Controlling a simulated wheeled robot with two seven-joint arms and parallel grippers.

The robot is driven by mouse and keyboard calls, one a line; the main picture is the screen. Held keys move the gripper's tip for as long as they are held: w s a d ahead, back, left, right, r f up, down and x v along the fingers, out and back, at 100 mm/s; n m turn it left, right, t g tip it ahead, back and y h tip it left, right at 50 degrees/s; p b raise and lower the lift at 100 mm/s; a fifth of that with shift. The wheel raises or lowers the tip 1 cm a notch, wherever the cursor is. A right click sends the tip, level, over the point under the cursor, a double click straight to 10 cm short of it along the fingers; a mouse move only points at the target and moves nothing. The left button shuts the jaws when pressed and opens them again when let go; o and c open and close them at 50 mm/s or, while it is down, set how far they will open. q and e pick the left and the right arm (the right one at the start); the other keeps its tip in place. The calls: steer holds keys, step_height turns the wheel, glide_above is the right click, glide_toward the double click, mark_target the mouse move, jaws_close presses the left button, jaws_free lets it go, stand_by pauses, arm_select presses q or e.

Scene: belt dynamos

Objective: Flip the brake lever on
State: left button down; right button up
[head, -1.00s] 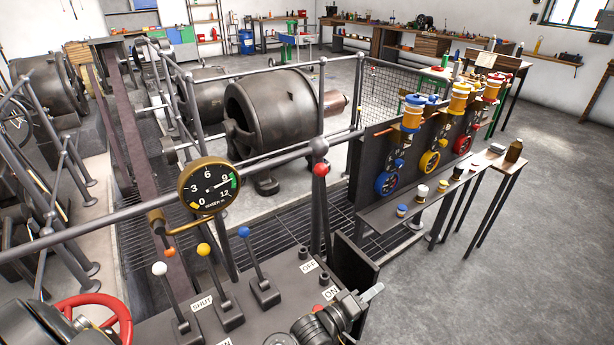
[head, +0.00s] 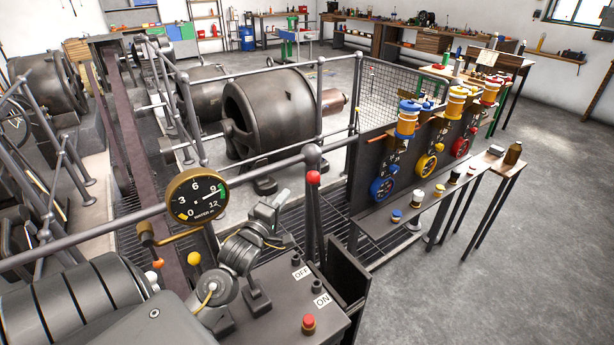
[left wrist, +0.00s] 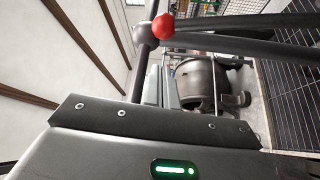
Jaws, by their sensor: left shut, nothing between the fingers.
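A lever with a red knob (head: 313,178) stands nearly upright beside a railing post, behind the OFF label (head: 301,272) and ON label (head: 322,299) on the control desk (head: 280,310). I take it for the brake lever. My left gripper (head: 283,196) is shut and empty, just left of this lever and apart from it. My right gripper is not in view.
My left arm covers the desk's left part and hides the blue-knobbed lever. A yellow knob (head: 194,259) shows beside it. A water gauge (head: 197,195) hangs at the railing. A red button (head: 308,322) sits on the desk's front. Open floor lies right.

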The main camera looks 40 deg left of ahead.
arm_select(q)
steer(key=p+x, duration=0.2)
steer(key=x, duration=0.7)
steer(key=shift+p, duration=0.35)
steer(key=shift+w, duration=0.5)
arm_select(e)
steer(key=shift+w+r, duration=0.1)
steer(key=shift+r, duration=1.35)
